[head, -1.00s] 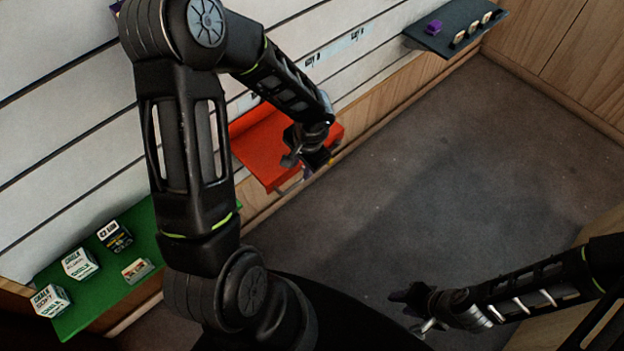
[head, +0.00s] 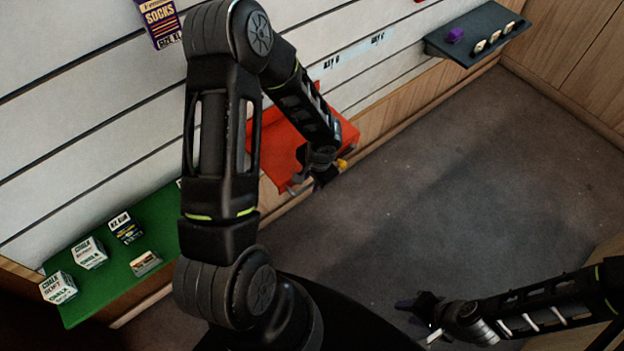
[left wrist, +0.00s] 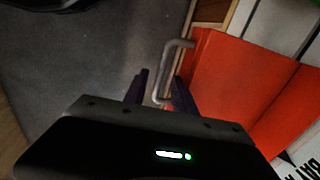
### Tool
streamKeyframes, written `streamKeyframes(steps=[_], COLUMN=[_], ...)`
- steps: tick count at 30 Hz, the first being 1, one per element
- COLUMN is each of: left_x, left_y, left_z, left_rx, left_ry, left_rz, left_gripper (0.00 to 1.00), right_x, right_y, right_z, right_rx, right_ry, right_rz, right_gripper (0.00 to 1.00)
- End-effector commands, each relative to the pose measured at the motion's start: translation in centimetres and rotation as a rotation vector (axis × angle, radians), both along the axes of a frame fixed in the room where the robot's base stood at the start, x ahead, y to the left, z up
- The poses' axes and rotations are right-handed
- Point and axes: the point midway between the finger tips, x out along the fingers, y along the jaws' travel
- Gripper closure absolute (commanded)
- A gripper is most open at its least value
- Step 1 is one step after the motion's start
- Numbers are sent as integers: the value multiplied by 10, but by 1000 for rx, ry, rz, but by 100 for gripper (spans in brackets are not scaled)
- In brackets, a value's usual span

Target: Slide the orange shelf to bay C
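The orange shelf (head: 282,150) is mounted low on the slatted wall, partly hidden behind my left arm. It also fills the right of the left wrist view (left wrist: 232,80). A grey bent handle (left wrist: 177,44) sticks out from its front edge. My left gripper (head: 322,172) is at that edge. In the left wrist view its two dark fingers stand apart (left wrist: 158,92), with the handle's end between them; I cannot tell whether they touch it. A bay C label (head: 378,40) is on the wall, up and right of the shelf. My right gripper (head: 420,318) is over the floor, away from the shelf.
A green shelf (head: 110,285) with several small boxes is at lower left. A dark shelf (head: 455,50) with a purple block (head: 455,35) and several small items is at upper right. A bay B label (head: 332,62) and socks package (head: 160,22) are on the wall. The floor is clear.

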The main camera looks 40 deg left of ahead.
Motion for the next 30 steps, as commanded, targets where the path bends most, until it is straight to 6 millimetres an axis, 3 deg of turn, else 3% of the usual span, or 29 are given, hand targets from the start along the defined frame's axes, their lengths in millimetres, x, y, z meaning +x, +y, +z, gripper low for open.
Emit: streamKeyframes(steps=[4, 15, 30], left_x=[0, 0, 0], left_y=[0, 0, 0], left_z=[0, 0, 0], left_rx=[0, 0, 0], left_ry=[0, 1, 1], left_rz=[0, 0, 0], left_gripper=[69, 99, 100], right_x=[0, 0, 0], right_y=[0, 0, 0], right_z=[0, 0, 0], right_rx=[0, 0, 0], right_ry=[0, 0, 0], right_rz=[0, 0, 0], right_gripper=[64, 64, 64])
